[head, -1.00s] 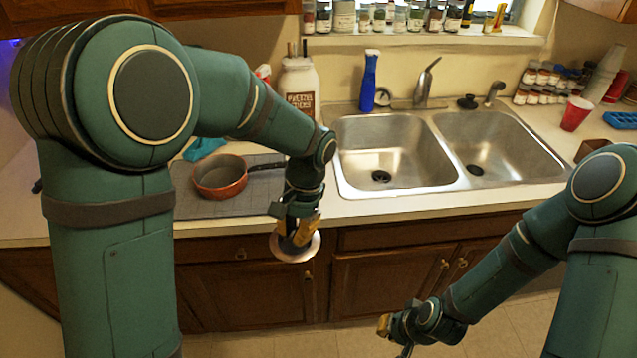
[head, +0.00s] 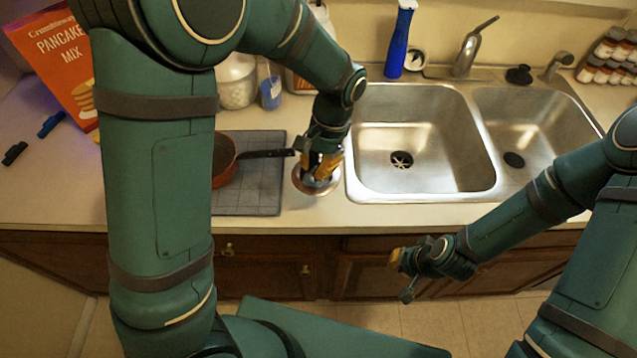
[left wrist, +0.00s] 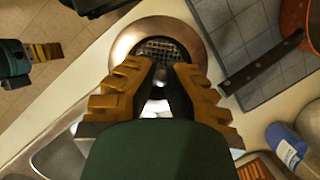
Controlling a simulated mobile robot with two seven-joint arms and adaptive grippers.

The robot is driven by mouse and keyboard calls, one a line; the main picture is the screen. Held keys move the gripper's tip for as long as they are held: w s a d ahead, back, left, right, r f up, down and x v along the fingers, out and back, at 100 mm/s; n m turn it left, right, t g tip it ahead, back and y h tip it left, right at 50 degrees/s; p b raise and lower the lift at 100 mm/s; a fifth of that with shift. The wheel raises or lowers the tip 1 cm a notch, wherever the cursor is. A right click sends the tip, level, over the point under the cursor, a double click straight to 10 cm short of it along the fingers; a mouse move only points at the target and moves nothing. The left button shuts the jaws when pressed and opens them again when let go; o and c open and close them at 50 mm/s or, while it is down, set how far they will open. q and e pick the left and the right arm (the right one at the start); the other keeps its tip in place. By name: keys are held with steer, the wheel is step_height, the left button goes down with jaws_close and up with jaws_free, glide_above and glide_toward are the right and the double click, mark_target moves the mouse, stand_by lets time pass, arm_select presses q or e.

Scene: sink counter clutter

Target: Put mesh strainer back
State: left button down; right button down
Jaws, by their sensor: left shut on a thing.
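The mesh strainer is a round copper-coloured rim with dark mesh in its middle; it shows in the head view (head: 303,182) and in the left wrist view (left wrist: 128,38). My left gripper (head: 322,172) is shut on it, with the yellow fingers close together over the mesh in the left wrist view (left wrist: 160,75). The strainer is over the front counter strip between the grey mat and the sink; I cannot tell whether it touches the counter. My right gripper (head: 402,268) is in front of the cabinets, away from the strainer, and its finger opening is unclear.
The double sink (head: 425,190) is right of the strainer. An orange pan (head: 224,160) sits on the grey mat (head: 262,190), its dark handle pointing toward my left gripper. A blue bottle (head: 398,45) stands behind the sink. A pancake mix box (head: 62,60) is at the left.

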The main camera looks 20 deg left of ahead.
mark_target(317, 185)
arm_select(q)
steer(key=shift+f+b, duration=0.4)
steer(key=shift+f, duration=3)
steer(key=shift+f, duration=0.1)
steer(key=c, duration=1.1)
jaws_free()
steer(key=shift+c, duration=0.2)
steer(key=p+v, duration=0.1)
steer(key=v, duration=1.1)
steer(key=shift+p, duration=0.3)
